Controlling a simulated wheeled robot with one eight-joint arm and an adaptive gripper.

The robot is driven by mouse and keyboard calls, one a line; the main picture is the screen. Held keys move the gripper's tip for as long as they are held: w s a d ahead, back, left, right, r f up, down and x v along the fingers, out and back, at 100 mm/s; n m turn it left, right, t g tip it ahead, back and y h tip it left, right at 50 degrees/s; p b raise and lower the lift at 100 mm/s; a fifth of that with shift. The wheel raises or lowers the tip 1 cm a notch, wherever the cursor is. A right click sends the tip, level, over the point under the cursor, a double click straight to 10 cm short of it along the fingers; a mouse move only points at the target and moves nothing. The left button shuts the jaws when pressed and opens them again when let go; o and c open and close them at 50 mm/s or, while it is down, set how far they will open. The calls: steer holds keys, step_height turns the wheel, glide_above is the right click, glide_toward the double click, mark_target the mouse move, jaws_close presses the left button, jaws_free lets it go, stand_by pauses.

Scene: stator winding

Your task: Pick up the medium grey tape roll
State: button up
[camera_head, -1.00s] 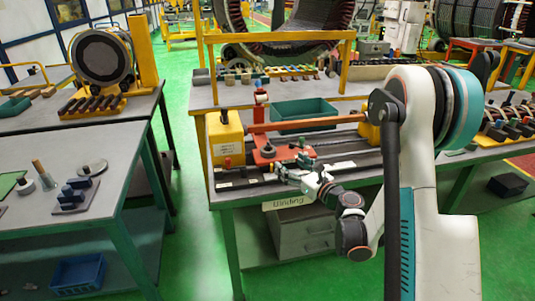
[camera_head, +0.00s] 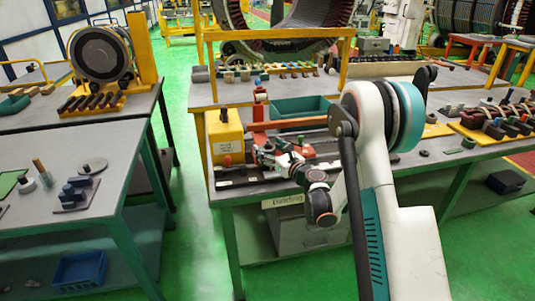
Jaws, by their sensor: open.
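My gripper (camera_head: 257,150) is at the front of the winding bench, over the red carriage, just right of the yellow block. Its jaws are open, small in this view, and nothing clearly shows between them. No roll can be picked out for certain as the medium grey tape roll. The dark round piece on the red carriage is now mostly hidden behind my gripper. A small grey roll (camera_head: 27,186) stands on the left table, far from my gripper. A small dark round piece (camera_head: 424,153) lies on the right of the bench.
The yellow block (camera_head: 225,135) stands close left of my gripper. A red bar (camera_head: 290,124) runs behind it, with a green tray (camera_head: 300,107) farther back. A coil rack (camera_head: 505,120) is at the right. The left table (camera_head: 115,185) stands across a clear green aisle.

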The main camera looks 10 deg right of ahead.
steer(key=shift+w+a, duration=0.15)
steer(key=shift+w, duration=0.3)
steer(key=shift+r, duration=0.1)
steer(key=c, duration=1.2)
step_height(320, 180, up, 19)
steer(key=p, duration=0.6)
steer(key=s+f+m+t+h, duration=0.1)
steer(key=s+f+m+h, duration=0.15)
steer(key=s, duration=0.25)
steer(key=s+f+m+h, duration=0.1)
steer(key=s+m+h, duration=0.1)
steer(key=s+h, duration=0.3)
steer(key=w+r+n+g+y, duration=0.1)
steer(key=w+r+n+y, duration=0.3)
steer(key=w+y, duration=0.3)
steer(key=w, duration=0.3)
steer(key=shift+r+n+y, duration=0.25)
steer(key=shift+n+y, duration=0.1)
